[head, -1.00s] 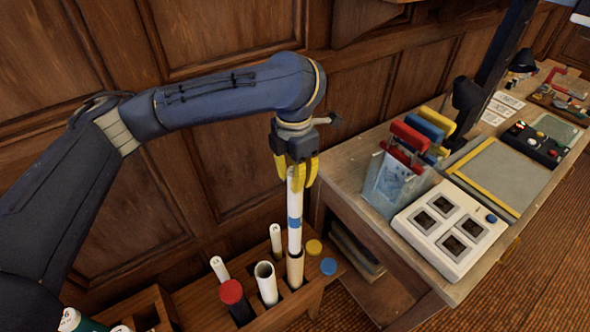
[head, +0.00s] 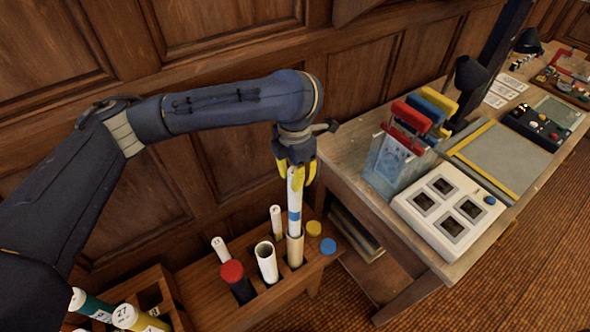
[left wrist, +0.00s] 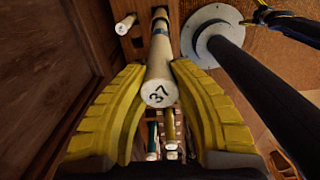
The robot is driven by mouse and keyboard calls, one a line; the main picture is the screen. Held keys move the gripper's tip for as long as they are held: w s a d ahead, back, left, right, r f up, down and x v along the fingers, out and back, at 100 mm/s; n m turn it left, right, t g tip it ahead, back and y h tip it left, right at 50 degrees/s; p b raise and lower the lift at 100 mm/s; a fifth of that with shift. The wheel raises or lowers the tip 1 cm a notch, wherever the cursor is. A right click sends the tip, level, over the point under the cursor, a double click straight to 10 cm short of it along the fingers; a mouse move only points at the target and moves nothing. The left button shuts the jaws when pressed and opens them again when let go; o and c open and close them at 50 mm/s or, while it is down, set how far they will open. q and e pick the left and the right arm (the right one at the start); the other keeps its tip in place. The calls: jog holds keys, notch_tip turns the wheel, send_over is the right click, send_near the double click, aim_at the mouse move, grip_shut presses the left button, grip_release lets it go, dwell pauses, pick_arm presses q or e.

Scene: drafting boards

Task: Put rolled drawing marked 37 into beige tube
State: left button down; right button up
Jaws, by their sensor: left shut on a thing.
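The rolled drawing marked 37 is a white roll with a blue band (head: 294,202). Its number shows on the near end in the left wrist view (left wrist: 158,93). My left gripper (head: 297,180) is shut on its upper part and holds it nearly upright. The beige tube (head: 295,250) stands in the wooden rack directly below. The roll's lower end is hidden by the tube's rim and appears to be inside it, with the blue band above the rim.
A desk (head: 352,160) stands to the right.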

aim_at(295, 196)
pick_arm(q)
jog(key=shift+f, duration=4.3)
jog(key=c, duration=1.2)
grip_release()
jog(key=shift+o, duration=0.2)
notch_tip(295, 196, up, 12)
jog(key=shift+a+f, duration=0.1)
